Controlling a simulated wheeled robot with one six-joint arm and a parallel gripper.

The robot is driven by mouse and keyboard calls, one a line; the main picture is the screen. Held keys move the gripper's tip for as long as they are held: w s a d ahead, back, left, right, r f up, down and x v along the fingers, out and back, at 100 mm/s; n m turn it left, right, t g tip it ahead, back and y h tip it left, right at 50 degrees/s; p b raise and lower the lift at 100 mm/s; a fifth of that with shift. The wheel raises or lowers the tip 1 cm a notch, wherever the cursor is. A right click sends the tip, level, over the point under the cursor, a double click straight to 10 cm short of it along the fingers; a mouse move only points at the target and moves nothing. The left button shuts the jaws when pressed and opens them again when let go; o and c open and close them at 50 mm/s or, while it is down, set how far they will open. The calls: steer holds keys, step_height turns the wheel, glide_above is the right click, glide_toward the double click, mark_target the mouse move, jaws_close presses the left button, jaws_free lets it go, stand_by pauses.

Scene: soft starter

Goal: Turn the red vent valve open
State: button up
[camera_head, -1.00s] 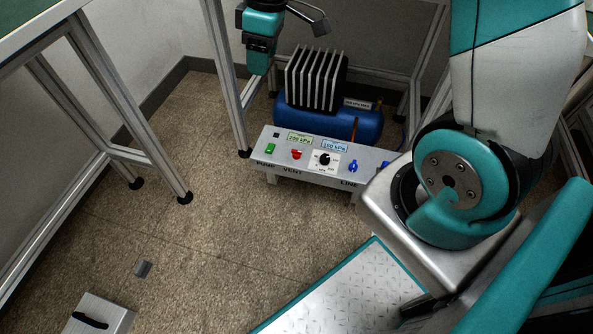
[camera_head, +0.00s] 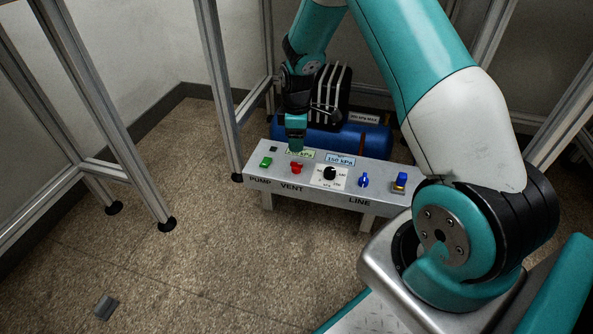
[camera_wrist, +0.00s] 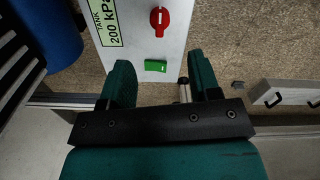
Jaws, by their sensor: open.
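The red vent valve (camera_head: 296,167) is a small knob on the sloped top of the white control panel (camera_head: 300,188), above the word VENT. It also shows in the wrist view (camera_wrist: 159,20), near the top, beyond the fingertips. My gripper (camera_head: 296,146) is above and just behind the valve in the head view, covering part of the green tank display. In the wrist view my gripper (camera_wrist: 159,80) is open and empty. Its two teal fingers stand apart, with the green pump switch (camera_wrist: 155,66) seen between them. The valve appears clear of both fingers.
A blue tank (camera_head: 365,140) and a finned black motor stand behind. A metal frame post (camera_head: 214,90) rises at the left. Open floor lies in front.

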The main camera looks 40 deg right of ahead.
mark_target(296, 163)
step_height(296, 163, down, 10)
steer(key=b, duration=0.4)
steer(key=shift+f, duration=0.1)
steer(key=shift+c, duration=0.3)
steer(key=c, duration=0.9)
